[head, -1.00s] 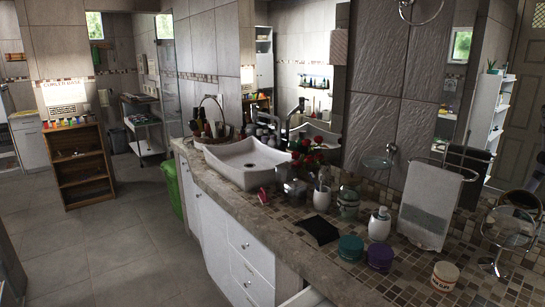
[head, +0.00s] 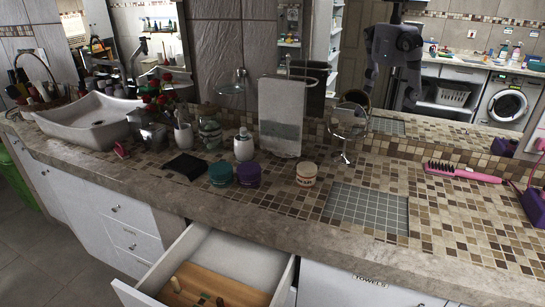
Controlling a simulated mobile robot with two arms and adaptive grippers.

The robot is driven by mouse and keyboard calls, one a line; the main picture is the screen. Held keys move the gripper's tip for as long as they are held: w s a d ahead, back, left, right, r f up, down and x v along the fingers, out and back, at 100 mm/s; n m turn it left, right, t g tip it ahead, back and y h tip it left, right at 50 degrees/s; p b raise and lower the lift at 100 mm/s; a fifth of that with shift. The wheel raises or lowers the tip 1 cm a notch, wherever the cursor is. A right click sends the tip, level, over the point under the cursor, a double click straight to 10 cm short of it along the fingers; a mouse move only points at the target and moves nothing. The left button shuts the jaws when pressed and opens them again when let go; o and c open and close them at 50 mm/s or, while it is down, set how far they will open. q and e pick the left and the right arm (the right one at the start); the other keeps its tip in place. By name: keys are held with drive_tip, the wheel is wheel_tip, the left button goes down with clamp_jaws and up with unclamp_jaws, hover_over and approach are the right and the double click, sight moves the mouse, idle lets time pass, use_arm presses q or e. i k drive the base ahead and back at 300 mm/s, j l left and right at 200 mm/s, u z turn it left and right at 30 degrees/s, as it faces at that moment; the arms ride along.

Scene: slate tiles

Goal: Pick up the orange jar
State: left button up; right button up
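No plainly orange jar shows in the head view. A small cream jar with reddish-orange lettering (head: 306,174) stands upright on the mosaic counter, right of a purple jar (head: 248,174) and a teal jar (head: 220,173). The three are in a loose row near the counter's front, below a hanging grey towel. Nothing covers the cream jar. Neither of my grippers is directly in view. A grey robot shape, my reflection, shows in the mirror, too small to read the grippers.
An open drawer (head: 205,262) with a wooden organizer juts out below the jars. A white soap dispenser (head: 243,146), a black cloth (head: 185,166) and a round mirror on a stand (head: 346,128) are nearby. A grey grid mat (head: 367,207) and pink brush (head: 462,173) lie rightward.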

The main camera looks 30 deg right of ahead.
sight(305, 175)
drive_tip(key=z, duration=0.5)
drive_tip(key=j+z, duration=0.15)
drive_tip(key=z, duration=0.3)
drive_tip(key=i+j+z, duration=0.1)
drive_tip(key=z, duration=0.4)
